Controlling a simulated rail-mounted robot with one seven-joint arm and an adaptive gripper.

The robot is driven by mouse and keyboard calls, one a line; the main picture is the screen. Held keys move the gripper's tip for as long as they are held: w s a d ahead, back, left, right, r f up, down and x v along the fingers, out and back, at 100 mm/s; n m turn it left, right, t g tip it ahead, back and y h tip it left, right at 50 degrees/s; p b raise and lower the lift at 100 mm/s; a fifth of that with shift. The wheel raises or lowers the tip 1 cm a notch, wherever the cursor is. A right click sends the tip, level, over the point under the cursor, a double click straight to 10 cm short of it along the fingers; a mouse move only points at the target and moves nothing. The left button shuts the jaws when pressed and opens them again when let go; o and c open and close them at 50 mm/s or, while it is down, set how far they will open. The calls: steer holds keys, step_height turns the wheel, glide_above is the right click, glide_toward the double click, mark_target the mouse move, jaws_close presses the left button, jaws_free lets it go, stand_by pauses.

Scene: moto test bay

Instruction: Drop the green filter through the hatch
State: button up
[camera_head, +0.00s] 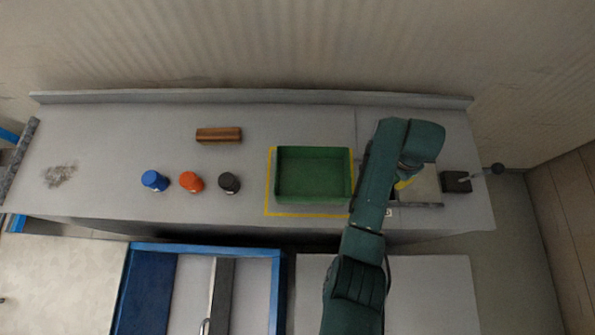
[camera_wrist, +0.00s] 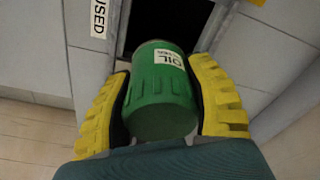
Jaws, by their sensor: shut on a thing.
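The green filter (camera_wrist: 160,92), a cylinder with a white label reading "OIL", is between the two yellow fingers of my gripper (camera_wrist: 160,70) in the wrist view. My gripper is shut on it. Just beyond the filter's far end is the dark, open hatch (camera_wrist: 168,16); the filter covers part of it, and I cannot tell how far above it the filter is. In the head view my arm hides the filter and most of the hatch; a bit of yellow finger (camera_head: 403,184) shows beside a pale plate (camera_head: 426,186) on the bench's right part.
A green tray (camera_head: 313,198) stands inside a yellow outline left of my arm. Blue (camera_head: 154,180), orange (camera_head: 191,181) and black (camera_head: 229,182) caps and a brown block (camera_head: 219,135) are further left. A dark block with a ball-ended lever (camera_head: 478,178) stands at the right. A "USED" label (camera_wrist: 98,18) borders the opening.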

steer(key=f+b, duration=0.1)
steer(key=f, duration=0.1)
steer(key=f+b, duration=0.1)
steer(key=b, duration=0.1)
steer(key=f+b, duration=0.2)
steer(key=shift+d+f, duration=0.3)
steer(key=shift+d, duration=0.1)
steer(key=o, duration=1.3)
steer(key=shift+f, duration=0.1)
steer(key=r, duration=0.4)
steer(key=a+r, duration=0.1)
steer(key=r, duration=0.7)
steer(key=shift+s+a, duration=0.2)
steer(key=shift+s, duration=0.15)
